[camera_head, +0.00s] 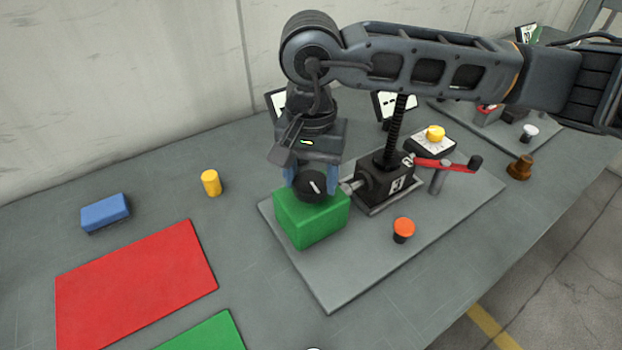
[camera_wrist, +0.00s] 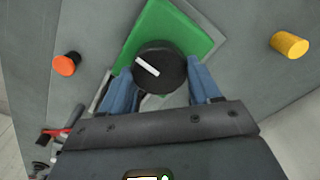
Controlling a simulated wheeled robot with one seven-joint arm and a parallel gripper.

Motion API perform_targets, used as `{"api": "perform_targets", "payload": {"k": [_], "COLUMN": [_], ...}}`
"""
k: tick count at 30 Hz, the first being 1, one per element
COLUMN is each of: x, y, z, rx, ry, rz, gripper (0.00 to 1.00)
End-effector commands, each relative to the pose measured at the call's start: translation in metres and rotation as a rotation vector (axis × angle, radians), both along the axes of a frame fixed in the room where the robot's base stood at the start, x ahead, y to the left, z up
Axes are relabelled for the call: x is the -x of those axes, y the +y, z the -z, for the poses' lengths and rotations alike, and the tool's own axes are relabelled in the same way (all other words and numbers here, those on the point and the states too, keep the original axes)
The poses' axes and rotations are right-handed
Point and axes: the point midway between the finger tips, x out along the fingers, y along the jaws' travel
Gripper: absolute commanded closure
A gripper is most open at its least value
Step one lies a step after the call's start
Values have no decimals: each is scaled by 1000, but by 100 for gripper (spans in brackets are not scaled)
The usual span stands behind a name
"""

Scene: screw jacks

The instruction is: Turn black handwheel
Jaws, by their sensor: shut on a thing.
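The black handwheel (camera_head: 310,187) is a round knob with a white mark, on the left side of a black screw jack (camera_head: 385,182) that carries a threaded spindle. My gripper (camera_head: 314,180) points down at the handwheel, and its blue fingers are shut on it from both sides. In the wrist view the handwheel (camera_wrist: 160,67) sits between the two blue fingers (camera_wrist: 163,92), with its white mark slanting down to the right. A green block (camera_head: 312,217) lies right by the handwheel, under it in the picture. My wrist hides part of the jack's surroundings.
An orange button (camera_head: 403,229) stands in front of the jack on the grey plate (camera_head: 335,285). A red crank arm (camera_head: 440,164) sticks out to the right. A yellow cylinder (camera_head: 211,182), blue block (camera_head: 106,212) and red mat (camera_head: 140,285) lie left. A yellow button (camera_head: 435,132) stands behind.

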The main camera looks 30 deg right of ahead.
Motion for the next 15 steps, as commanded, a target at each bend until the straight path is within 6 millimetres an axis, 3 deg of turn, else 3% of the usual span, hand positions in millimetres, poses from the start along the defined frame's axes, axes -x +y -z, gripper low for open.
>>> {"api": "perform_targets", "payload": {"k": [15], "x": [1], "y": [-1], "z": [7], "rx": [2], "ry": [-4], "rz": [456], "gripper": [68]}}
